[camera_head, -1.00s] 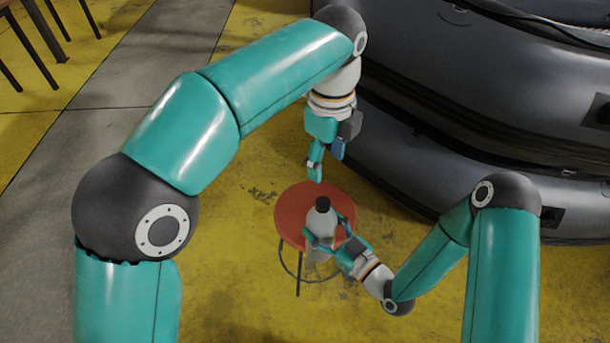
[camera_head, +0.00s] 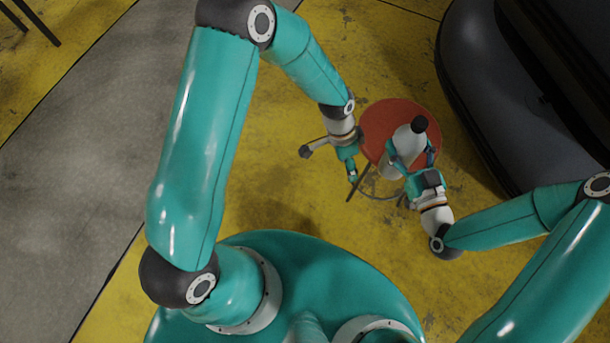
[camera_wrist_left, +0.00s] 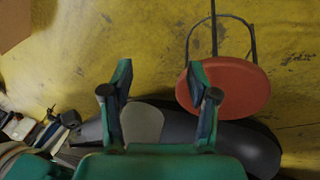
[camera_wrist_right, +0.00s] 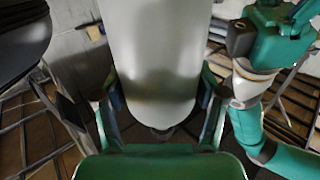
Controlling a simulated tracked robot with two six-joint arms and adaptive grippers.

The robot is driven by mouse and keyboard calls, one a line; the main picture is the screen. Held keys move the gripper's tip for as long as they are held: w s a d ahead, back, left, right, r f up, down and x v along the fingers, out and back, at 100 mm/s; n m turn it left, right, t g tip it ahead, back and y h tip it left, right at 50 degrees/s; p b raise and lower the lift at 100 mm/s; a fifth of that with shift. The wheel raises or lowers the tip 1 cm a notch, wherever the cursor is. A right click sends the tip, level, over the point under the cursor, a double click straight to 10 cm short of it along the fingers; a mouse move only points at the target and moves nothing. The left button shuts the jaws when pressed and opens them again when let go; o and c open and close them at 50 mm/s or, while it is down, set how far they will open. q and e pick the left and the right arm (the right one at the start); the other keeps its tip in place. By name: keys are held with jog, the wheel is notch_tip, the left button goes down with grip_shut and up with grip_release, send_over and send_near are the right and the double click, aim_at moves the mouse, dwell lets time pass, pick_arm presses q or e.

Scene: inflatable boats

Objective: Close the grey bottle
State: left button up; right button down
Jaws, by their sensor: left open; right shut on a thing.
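My right gripper (camera_head: 410,163) is shut around the bottle's body, and the grey body (camera_wrist_right: 157,60) fills the middle of the right wrist view. My left gripper (camera_head: 352,172) is open and empty, to the left of the stool and apart from the bottle. Its spread fingers (camera_wrist_left: 160,100) show in the left wrist view. Whether the cap is fully tightened cannot be told.
The red round stool (camera_head: 385,115) stands on the yellow floor, and its seat (camera_wrist_left: 230,88) also shows in the left wrist view. Dark inflatable boats (camera_head: 530,90) stand to the right. The floor left of the stool is clear.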

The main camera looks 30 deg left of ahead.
pick_arm(q)
jog(key=s+a+f+n, duration=0.3)
jog(key=s+n, duration=0.3)
jog(key=s+a+f+n+t, duration=0.1)
jog(key=s+a+f+n, duration=0.2)
jog(key=s+n, duration=0.3)
jog(key=shift+s+t+h, duration=0.3)
jog(key=shift+s+h, duration=0.1)
jog(key=shift+s, duration=0.05)
jog(key=shift+c, duration=1.8)
pick_arm(e)
jog(key=w+d+r+m+t+h, duration=0.2)
jog(key=d+m+h, duration=0.2)
jog(key=d, duration=0.3)
jog(key=w+d+r+m+t+h, duration=0.1)
jog(key=w+d+m+t+h, duration=0.1)
jog(key=d+h, duration=0.5)
jog(key=shift+w+d+r+m+h, duration=0.35)
jog(key=shift+w+d+m, duration=0.2)
jog(key=shift+d+m, duration=0.35)
